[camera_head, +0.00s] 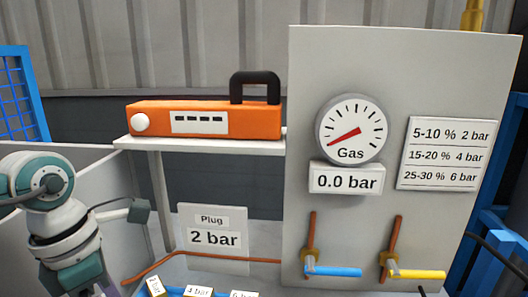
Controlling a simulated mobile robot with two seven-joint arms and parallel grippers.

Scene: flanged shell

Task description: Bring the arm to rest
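My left arm (55,215), white and teal, comes in at the left edge and bends down out of the bottom of the picture. Its gripper is not in view, so I cannot see whether it holds anything. My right gripper is not in view either.
A grey panel (400,60) at right carries a gas gauge (351,129) reading 0.0 bar, a blue-handled valve (333,271) and a yellow-handled valve (416,274). An orange device (240,122) sits on a shelf (200,144). Below are a "Plug 2 bar" sign (214,256) and several labelled blocks (199,291).

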